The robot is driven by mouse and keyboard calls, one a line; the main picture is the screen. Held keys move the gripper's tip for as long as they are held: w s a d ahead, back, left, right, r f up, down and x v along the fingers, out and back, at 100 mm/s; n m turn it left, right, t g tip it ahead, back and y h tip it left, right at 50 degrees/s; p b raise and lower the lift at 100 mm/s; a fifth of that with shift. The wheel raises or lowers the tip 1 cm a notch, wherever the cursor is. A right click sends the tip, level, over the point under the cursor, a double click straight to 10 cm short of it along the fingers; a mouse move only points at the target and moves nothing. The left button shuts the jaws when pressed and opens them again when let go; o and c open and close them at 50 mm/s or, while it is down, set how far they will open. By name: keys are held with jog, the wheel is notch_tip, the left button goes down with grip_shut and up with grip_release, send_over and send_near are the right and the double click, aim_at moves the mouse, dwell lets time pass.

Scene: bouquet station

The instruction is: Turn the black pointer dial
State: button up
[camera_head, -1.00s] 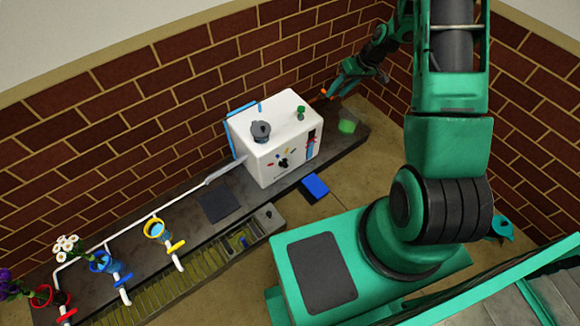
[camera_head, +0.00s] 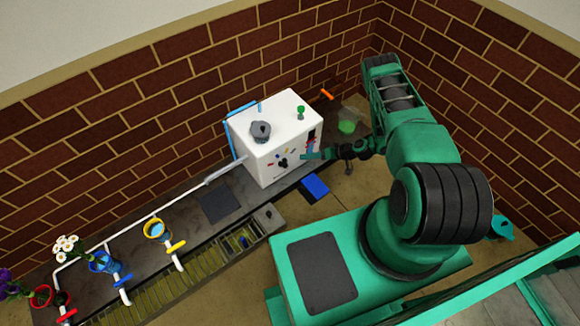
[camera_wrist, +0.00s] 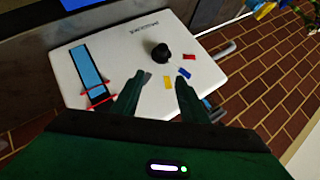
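The black pointer dial (camera_head: 283,162) is on the front face of the white box (camera_head: 262,168), with small coloured marks around it. In the wrist view the dial (camera_wrist: 160,53) is a black knob just beyond my fingertips, with red, blue and yellow marks below and right of it. My gripper (camera_wrist: 163,79) is open and empty, its two green fingers apart and pointing at the panel. In the head view my gripper (camera_head: 303,156) is right of the dial, before the box's front.
A blue strip gauge (camera_wrist: 88,68) with red clips is on the same panel. A blue block (camera_head: 314,187) lies below the box. A grey pot (camera_head: 260,130) and a green knob (camera_head: 300,111) are on top. Coloured funnels and flowers stand at the left.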

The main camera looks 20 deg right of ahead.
aim_at(285, 164)
jog(key=s+f+x, duration=0.1)
jog(key=s+x, duration=0.1)
jog(key=x, duration=1)
jog(key=shift+s+a+f+t, duration=0.15)
jog(key=shift+a+f+t, duration=0.15)
jog(key=shift+f, duration=0.05)
grip_shut()
